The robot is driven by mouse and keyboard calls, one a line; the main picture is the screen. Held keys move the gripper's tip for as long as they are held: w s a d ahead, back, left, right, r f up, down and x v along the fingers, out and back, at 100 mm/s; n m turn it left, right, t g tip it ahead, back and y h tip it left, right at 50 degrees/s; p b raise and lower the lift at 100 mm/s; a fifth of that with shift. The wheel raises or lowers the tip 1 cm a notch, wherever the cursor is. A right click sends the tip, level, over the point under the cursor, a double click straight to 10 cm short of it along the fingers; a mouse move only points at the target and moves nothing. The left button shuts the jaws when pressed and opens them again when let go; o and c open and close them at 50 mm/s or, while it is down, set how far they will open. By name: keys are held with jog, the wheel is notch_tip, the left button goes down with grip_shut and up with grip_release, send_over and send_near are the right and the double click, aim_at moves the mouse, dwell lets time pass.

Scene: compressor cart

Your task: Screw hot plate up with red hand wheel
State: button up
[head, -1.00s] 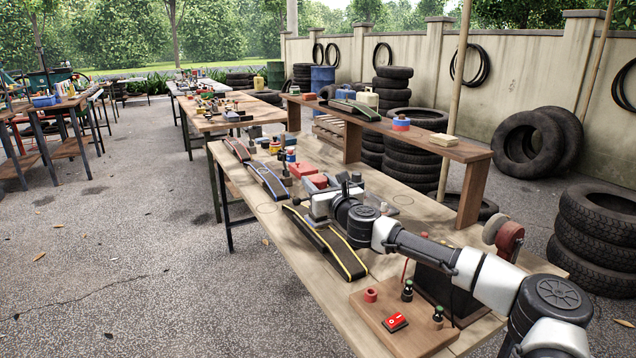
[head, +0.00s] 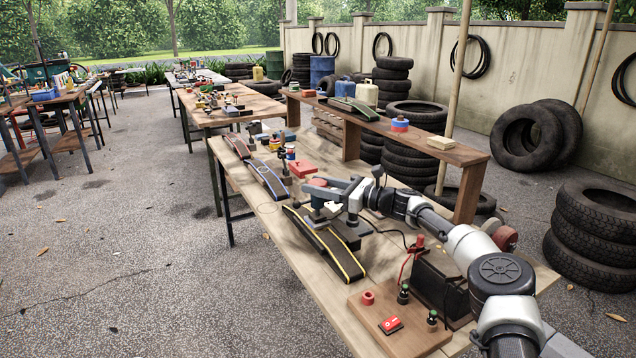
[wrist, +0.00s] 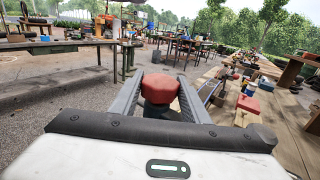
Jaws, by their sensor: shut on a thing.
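The red hand wheel (wrist: 158,88) sits between the two grey fingers of my gripper (wrist: 162,84) in the wrist view, on a dark stem. In the head view, my gripper (head: 322,192) is shut on the wheel (head: 316,182) from the side, above the near yellow-edged black strip (head: 335,250). A pale block (head: 318,214) under the wheel rests on or just over that strip; I cannot tell clearly whether this is the hot plate. My fingers and wrist partly hide the wheel and what is below it.
A blue-edged strip (head: 268,180) and a raised shelf (head: 400,135) flank the work area.

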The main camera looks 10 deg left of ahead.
jog(key=shift+n+g, duration=0.4)
jog(key=shift+g, duration=0.2)
jog(key=o, duration=1.1)
jog(key=p+v, duration=0.1)
jog(key=v, duration=0.4)
jog(key=p+v, duration=0.1)
jog(key=v, duration=0.5)
jog(key=p+v, duration=0.1)
jog(key=v, duration=0.5)
jog(key=shift+d+f, duration=0.2)
jog(key=shift+f, duration=0.1)
